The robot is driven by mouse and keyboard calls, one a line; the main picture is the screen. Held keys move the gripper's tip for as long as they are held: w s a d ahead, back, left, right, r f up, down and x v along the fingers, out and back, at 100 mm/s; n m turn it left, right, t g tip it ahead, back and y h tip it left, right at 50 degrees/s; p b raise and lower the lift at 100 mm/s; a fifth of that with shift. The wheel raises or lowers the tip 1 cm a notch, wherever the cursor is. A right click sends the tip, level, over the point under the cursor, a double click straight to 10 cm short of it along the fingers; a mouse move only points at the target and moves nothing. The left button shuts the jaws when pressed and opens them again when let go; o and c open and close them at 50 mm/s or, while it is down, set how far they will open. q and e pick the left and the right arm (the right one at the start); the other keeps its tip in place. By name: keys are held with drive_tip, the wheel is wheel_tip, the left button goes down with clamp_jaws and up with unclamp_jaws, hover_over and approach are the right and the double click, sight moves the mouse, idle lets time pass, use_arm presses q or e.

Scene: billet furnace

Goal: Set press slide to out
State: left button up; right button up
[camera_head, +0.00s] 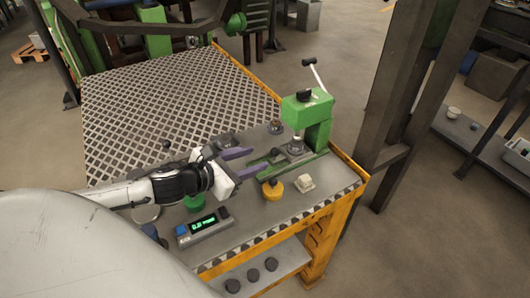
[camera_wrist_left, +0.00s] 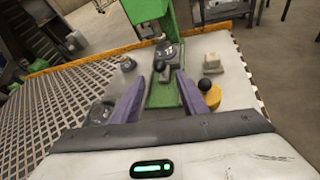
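The green press (camera_head: 308,116) stands at the right end of the grey work table, with a white lever raised up and left. Its low green slide bed (camera_head: 268,171) reaches from under the press toward my gripper; it also shows in the left wrist view (camera_wrist_left: 163,96). A small dark knob (camera_wrist_left: 160,67) sits on the slide, just beyond my fingertips. My left gripper (camera_head: 252,161) is open, its purple fingers pointing at the slide from the left. In the left wrist view the fingers (camera_wrist_left: 157,83) flank the green bed, with nothing held. My right gripper is not in view.
A yellow round button with a black knob (camera_head: 272,188) and a pale block (camera_head: 305,183) lie in front of the press. A display box (camera_head: 204,227) stands near the front edge. A dark round piece (camera_head: 275,127) lies behind. A mesh surface (camera_head: 170,105) extends left.

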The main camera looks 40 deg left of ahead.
sight(272, 153)
use_arm(q)
drive_tip(key=shift+x, duration=3.6)
clamp_jaws()
